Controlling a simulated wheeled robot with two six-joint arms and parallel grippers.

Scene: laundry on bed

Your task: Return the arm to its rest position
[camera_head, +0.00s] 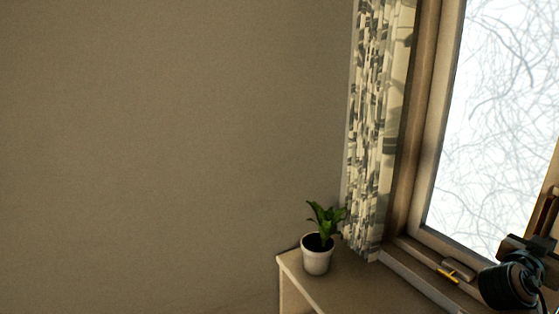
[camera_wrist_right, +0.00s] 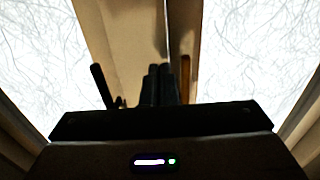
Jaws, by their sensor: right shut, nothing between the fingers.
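My right gripper (camera_wrist_right: 159,78) shows in the right wrist view as dark fingers close together at the centre, shut with nothing between them. Behind the fingers are the window frame and bright panes. In the head view, a dark part of my right arm is at the lower right corner, in front of the window; the fingertips cannot be made out there. My left gripper is in neither view.
A potted plant (camera_head: 317,256) in a white pot stands on a light shelf or cabinet top (camera_head: 350,289) by the wall. A patterned curtain (camera_head: 376,130) hangs beside the window (camera_head: 495,120). A bare wall (camera_head: 170,140) fills the left side.

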